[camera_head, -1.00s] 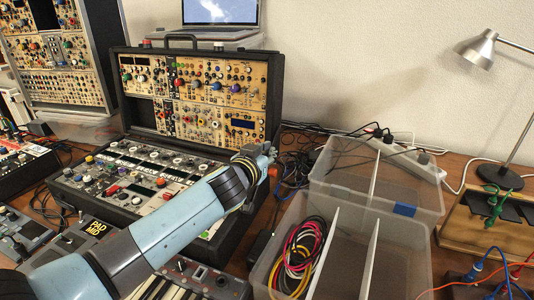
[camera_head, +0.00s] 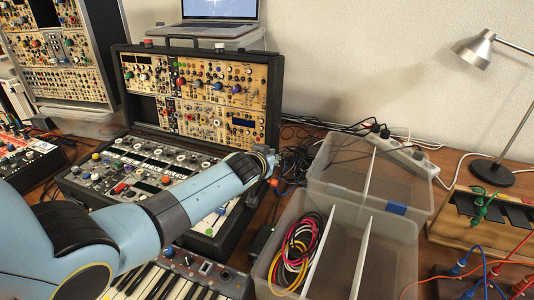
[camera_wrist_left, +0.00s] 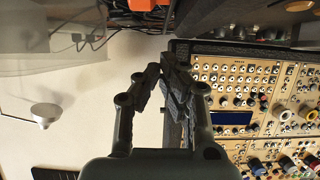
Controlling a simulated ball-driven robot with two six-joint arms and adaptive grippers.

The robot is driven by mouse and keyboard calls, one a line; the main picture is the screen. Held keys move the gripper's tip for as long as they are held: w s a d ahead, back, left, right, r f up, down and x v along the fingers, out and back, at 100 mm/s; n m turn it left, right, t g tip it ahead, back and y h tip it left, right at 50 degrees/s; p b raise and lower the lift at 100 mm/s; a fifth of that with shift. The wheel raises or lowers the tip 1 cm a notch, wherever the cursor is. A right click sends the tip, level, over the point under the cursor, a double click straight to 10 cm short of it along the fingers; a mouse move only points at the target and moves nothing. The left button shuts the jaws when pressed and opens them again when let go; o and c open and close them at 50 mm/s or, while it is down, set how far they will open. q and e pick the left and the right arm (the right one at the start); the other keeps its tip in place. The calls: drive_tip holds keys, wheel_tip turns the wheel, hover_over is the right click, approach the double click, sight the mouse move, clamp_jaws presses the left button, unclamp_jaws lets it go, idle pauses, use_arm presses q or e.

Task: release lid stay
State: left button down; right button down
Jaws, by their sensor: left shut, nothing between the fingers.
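The black synth case stands open, its lid (camera_head: 275,100) upright and filled with tan modules, its base (camera_head: 100,201) flat on the table with rows of knobs. The lid also shows sideways in the left wrist view (camera_wrist_left: 245,46). My left gripper (camera_head: 270,160) is at the case's right side, near the corner where lid and base meet. In the left wrist view its dark fingers (camera_wrist_left: 165,80) are shut and empty, in front of the lid's edge. I cannot make out the lid stay; my gripper and forearm cover part of that corner. My right gripper is not in view.
Clear divided bins (camera_head: 397,208) stand right of the case, one holding coiled cables (camera_head: 298,250). Loose black cables (camera_head: 298,160) lie behind my gripper. A keyboard (camera_head: 165,284) is in front, a laptop (camera_head: 220,9) behind, a lamp (camera_head: 494,172) at right.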

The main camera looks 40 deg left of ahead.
use_arm(q)
drive_tip(key=s+d+r+p, duration=0.1)
drive_tip(key=s+r+p, duration=0.4)
drive_tip(key=r, duration=0.6)
drive_tip(key=shift+s+d, duration=0.35)
drive_tip(key=shift+s, duration=0.6)
